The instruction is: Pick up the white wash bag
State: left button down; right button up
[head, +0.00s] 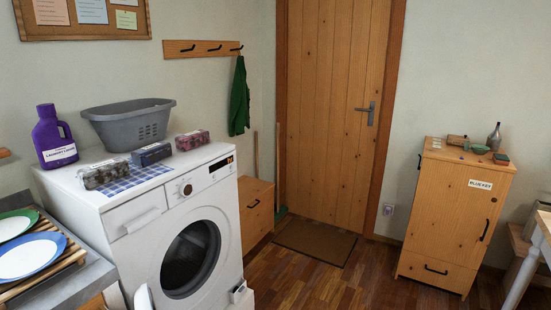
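Three small packs or bags lie in a row on top of the washing machine. The left one (103,174) looks pale grey-white with dark patches and is the palest; I cannot tell for sure that it is the white wash bag. The middle one (152,154) is dark blue and the right one (192,140) is dark red-purple. The left and middle ones lie by a blue checked cloth (138,177). Neither gripper can be made out, and nothing is seen touching the packs.
A grey basket (130,126) and a purple laundry bottle (53,137) stand behind the packs on the washing machine (150,225). A rack with plates (30,258) is at the left. A wooden cabinet (455,215) stands at the right.

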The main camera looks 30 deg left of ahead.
aim_at(91, 177)
jog(key=i+l+u, duration=0.2)
jog(key=i, duration=0.4)
jog(key=i+u, duration=0.25)
jog(key=i, duration=0.35)
jog(key=i+u, duration=0.2)
jog(key=u, duration=0.25)
jog(key=i+u, duration=0.25)
jog(key=u, duration=0.2)
jog(key=i+l+u, duration=0.2)
jog(key=u, duration=0.25)
jog(key=i+l+u, duration=0.15)
jog(key=u, duration=0.3)
jog(key=i+l+u, duration=0.15)
jog(key=l+u, duration=0.15)
jog(key=u, duration=0.2)
